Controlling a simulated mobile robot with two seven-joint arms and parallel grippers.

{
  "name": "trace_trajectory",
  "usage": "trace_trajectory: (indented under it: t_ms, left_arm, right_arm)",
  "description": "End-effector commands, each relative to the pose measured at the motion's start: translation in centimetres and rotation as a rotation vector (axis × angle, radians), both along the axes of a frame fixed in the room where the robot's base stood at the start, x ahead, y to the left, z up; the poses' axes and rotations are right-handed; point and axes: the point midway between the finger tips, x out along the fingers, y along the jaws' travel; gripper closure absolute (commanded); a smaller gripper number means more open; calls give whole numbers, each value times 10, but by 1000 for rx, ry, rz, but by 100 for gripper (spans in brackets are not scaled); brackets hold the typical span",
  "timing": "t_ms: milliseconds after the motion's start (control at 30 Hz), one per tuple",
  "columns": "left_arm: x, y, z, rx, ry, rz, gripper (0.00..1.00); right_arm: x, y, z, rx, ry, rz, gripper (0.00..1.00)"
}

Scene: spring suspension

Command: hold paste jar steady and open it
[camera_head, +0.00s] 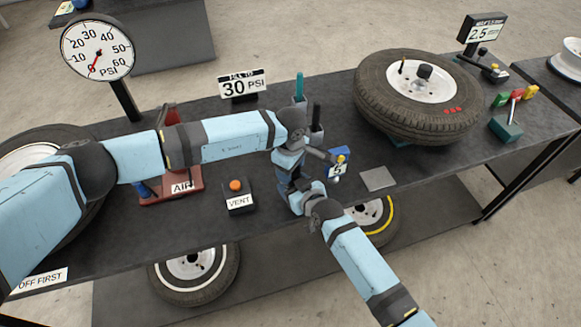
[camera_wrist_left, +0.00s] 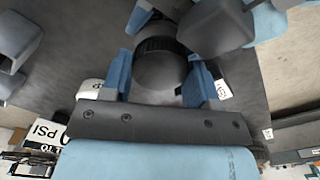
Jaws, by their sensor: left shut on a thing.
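A dark, round paste jar (camera_wrist_left: 160,68) with a ribbed band sits between the two blue fingers of my left gripper (camera_wrist_left: 160,84) in the left wrist view. The left gripper is shut on it. Dark and blue parts of the right arm (camera_wrist_left: 215,25) show beyond the jar in the left wrist view. I cannot tell whether the right gripper's fingers are open or shut.
A VENT box (camera_head: 238,198) and a 30 PSI sign (camera_head: 243,84) stand to the left. A tyre (camera_head: 420,100) lies at the right. A flat grey plate (camera_head: 378,179) lies near the front edge.

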Motion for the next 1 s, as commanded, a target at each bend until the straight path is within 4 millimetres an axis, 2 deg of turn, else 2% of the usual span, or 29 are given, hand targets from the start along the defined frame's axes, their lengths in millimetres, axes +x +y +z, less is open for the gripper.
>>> trace_trajectory:
  t_ms: [33,67,133,167,467,800,867,1000]
  left_arm:
    - [1,0,0,-1,-1,0,74]
    - [1,0,0,-1,-1,0,39]
    - [1,0,0,-1,-1,-1,22]
    - [0,0,0,-1,-1,-1,20]
    - [1,0,2,-1,-1,-2,20]
    - [1,0,41,0,-1,-3,20]
    - [0,0,45,-1,-1,-5,24]
    - [2,0,59,0,-5,-98,24]
  right_arm:
    - [0,0,0,0,0,1,100]
    - [0,0,0,0,1,1,100]
    - [0,0,0,0,1,1,100]
    - [0,0,0,0,1,1,100]
    - [0,0,0,0,1,1,100]
    - [0,0,0,-1,1,0,100]
    - [0,0,0,-1,1,0,100]
    - [0,0,0,-1,1,0,100]
